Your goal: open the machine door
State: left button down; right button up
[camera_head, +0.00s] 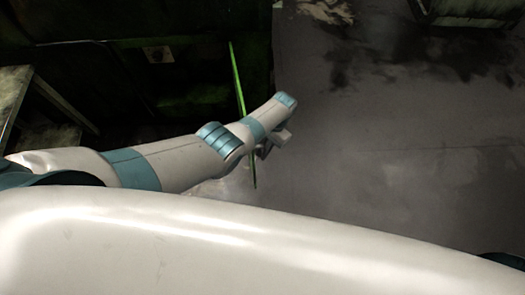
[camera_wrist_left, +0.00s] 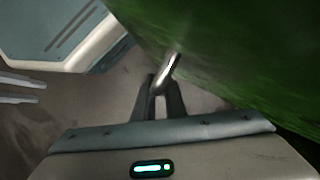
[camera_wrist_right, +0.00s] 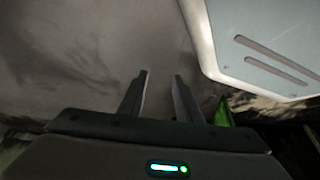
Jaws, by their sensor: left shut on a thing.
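The machine door is a thin green panel (camera_head: 239,85), seen almost edge-on in the head view and standing out from the dark machine. In the left wrist view the green door (camera_wrist_left: 240,50) fills the upper right. A shiny metal handle (camera_wrist_left: 172,62) stands out from it. My left gripper (camera_wrist_left: 162,84) is shut on this handle. In the head view my left gripper (camera_head: 264,149) is beside the door's edge, partly hidden by my wrist. My right gripper (camera_wrist_right: 161,76) is open, with nothing between its fingers. It is outside the head view.
The dark green machine (camera_head: 155,80) stands at the upper left. A metal frame or shelf (camera_head: 12,100) is at the far left. The stained grey floor (camera_head: 400,150) is clear on the right. Another object (camera_head: 470,12) stands at the top right edge.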

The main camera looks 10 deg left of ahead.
pick_arm(q)
jog(key=c, duration=1.8)
grip_release()
jog(key=shift+r, duration=0.1)
